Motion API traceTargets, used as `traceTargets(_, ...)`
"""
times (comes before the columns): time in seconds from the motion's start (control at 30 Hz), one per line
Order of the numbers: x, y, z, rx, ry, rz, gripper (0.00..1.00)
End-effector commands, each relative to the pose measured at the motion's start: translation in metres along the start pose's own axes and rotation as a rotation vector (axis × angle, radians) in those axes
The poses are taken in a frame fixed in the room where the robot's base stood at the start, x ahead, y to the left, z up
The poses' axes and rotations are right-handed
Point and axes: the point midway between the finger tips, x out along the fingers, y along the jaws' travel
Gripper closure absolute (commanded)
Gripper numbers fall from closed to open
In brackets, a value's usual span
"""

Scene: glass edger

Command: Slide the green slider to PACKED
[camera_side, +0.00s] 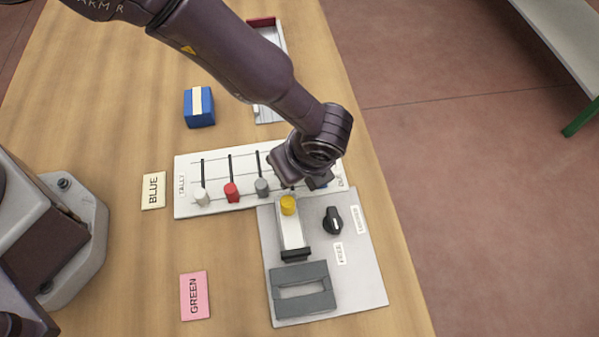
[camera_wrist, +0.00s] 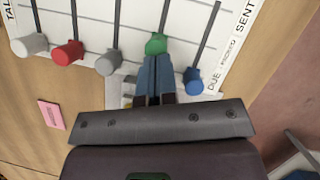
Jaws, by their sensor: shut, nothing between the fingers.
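The green slider (camera_wrist: 155,44) is on the white tally board (camera_side: 185,207), in the fourth slot from the left. In the wrist view it sits farther up its slot than the other sliders, roughly toward the middle PACKED label (camera_wrist: 229,49). Whether it is exactly on that line I cannot tell. My gripper (camera_wrist: 154,60) is shut and empty, its fingertips against or just behind the green knob on the DUE side. In the side view my wrist hides the green slider.
White (camera_side: 201,198), red (camera_side: 231,192) and grey (camera_side: 262,187) sliders stand left of it, and a blue slider (camera_wrist: 193,80) right, near DUE. A panel with a yellow knob (camera_side: 288,204) and a black dial (camera_side: 332,221) adjoins the board. A blue box (camera_side: 199,107) stands behind.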

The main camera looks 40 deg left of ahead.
Motion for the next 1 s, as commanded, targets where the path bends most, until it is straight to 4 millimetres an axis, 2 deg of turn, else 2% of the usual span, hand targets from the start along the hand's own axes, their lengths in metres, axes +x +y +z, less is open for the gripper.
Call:
traceTargets(0.27, 0.000, 0.001, -0.003, 0.002, -0.001, 0.002, 1.00)
traceTargets(0.37, -0.004, 0.001, -0.012, 0.004, -0.001, 0.001, 1.00)
traceTargets(0.53, -0.016, 0.001, -0.043, 0.005, 0.001, -0.002, 1.00)
traceTargets(0.6, -0.037, -0.001, -0.038, -0.001, 0.002, -0.005, 1.00)
traceTargets(0.8, -0.081, 0.000, -0.038, 0.001, 0.001, -0.003, 1.00)
traceTargets(1.0, -0.108, 0.000, -0.038, 0.001, 0.001, -0.001, 1.00)
